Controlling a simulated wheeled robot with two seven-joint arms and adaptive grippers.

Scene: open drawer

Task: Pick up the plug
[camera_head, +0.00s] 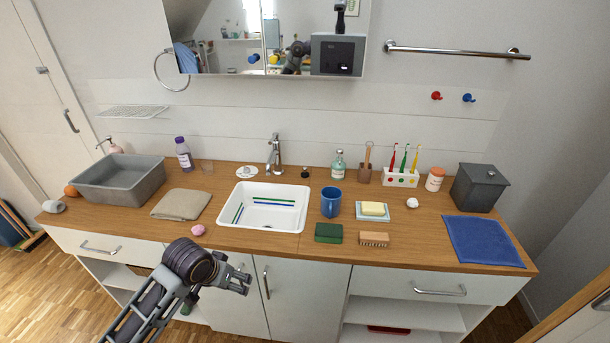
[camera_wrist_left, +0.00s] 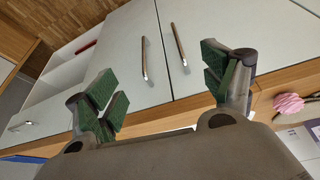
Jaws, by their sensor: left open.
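A small dark round object, which looks like the plug (camera_head: 305,172), is on the wooden counter behind the white basin (camera_head: 225,214), to the right of the tap (camera_head: 275,155). It is too small to make out in detail and I cannot find it in the left wrist view. My left gripper (camera_head: 240,280) is open and empty, in front of the cabinet doors and below the counter's front edge, well apart from the plug. In the left wrist view its green-padded fingers (camera_wrist_left: 165,88) stand wide apart with nothing between them. My right gripper is not in view.
A blue mug (camera_head: 330,201) stands right of the basin, with a green sponge (camera_head: 328,233) and a brush (camera_head: 374,239) near the front edge. A bottle (camera_head: 338,165) stands behind. A folded towel (camera_head: 181,204) and a pink puff (camera_head: 198,230) lie left of the basin.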

